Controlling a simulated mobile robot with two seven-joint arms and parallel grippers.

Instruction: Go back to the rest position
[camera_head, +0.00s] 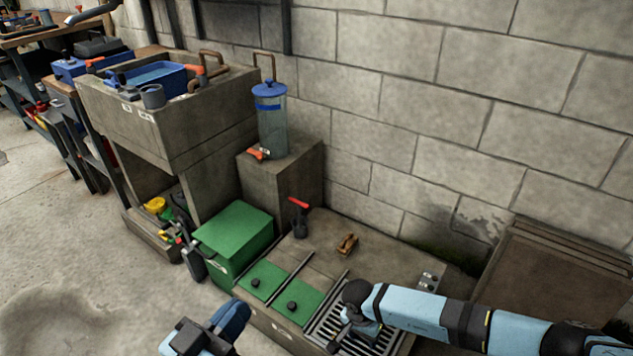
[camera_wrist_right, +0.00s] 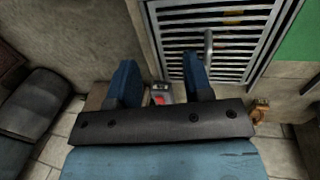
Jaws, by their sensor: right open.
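My right arm comes in from the right in the head view, with its right gripper (camera_head: 362,328) low over a slatted metal grate (camera_head: 325,322). In the right wrist view the two blue fingers of the right gripper (camera_wrist_right: 160,72) are spread apart, with nothing held between them. The grate (camera_wrist_right: 176,32) lies beyond the fingers there, with a short upright grey handle on it. My left gripper (camera_head: 215,330) is at the bottom edge of the head view, near the front of the pit top. Its fingers overlap, so its opening is unclear.
Green lids (camera_head: 264,280) with black knobs lie left of the grate. A green box (camera_head: 232,235), a red-handled valve (camera_head: 299,222) and a small brown item (camera_head: 347,244) are near. A clear blue-lidded canister (camera_head: 272,125) stands on a block by the wall. Open floor lies left.

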